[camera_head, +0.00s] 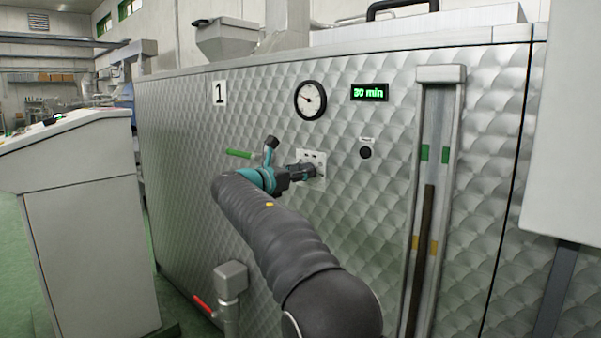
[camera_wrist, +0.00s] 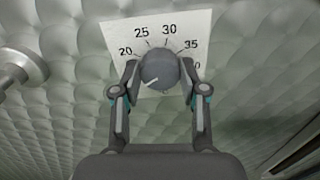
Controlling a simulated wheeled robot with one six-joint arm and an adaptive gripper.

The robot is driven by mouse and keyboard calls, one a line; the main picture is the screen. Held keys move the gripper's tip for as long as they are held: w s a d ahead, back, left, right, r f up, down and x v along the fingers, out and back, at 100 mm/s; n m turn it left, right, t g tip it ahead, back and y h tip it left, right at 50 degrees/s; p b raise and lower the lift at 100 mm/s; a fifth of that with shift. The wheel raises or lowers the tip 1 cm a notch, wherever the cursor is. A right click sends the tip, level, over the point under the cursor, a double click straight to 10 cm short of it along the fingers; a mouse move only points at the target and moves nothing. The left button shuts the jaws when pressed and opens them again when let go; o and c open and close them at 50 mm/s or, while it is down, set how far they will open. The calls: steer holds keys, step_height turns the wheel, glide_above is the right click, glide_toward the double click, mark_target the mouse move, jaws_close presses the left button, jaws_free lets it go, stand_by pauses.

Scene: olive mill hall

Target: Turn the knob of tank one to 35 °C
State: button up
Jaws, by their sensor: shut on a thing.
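Tank one, marked "1" (camera_head: 220,93), has a quilted metal front (camera_head: 190,150). In the wrist view, its dark round knob (camera_wrist: 160,70) sits on a white scale plate (camera_wrist: 190,25) reading 20, 25, 30, 35 and a partly hidden number ending in 0. The knob's white line points to the lower left, below the 20. My gripper (camera_wrist: 159,68) is shut on the knob, one finger on each side. In the head view, my gripper (camera_head: 302,172) is at the white plate (camera_head: 318,157) and hides the knob.
Above are a round gauge (camera_head: 310,100) and a display reading "30 min" (camera_head: 369,92). A small black button (camera_head: 365,153) is to the right, then a vertical sight-tube channel (camera_head: 436,150). A green-handled valve (camera_head: 240,154) is to the left. A grey console (camera_head: 85,230) stands further left.

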steer(key=shift+m, duration=0.3)
steer(key=m+b, duration=0.3)
steer(key=m, duration=0.8)
steer(key=m+b, duration=0.4)
steer(key=m, duration=0.8)
steer(key=m+b, duration=0.3)
steer(key=m, duration=0.8)
steer(key=shift+f+m, duration=0.4)
steer(key=shift+m, duration=0.3)
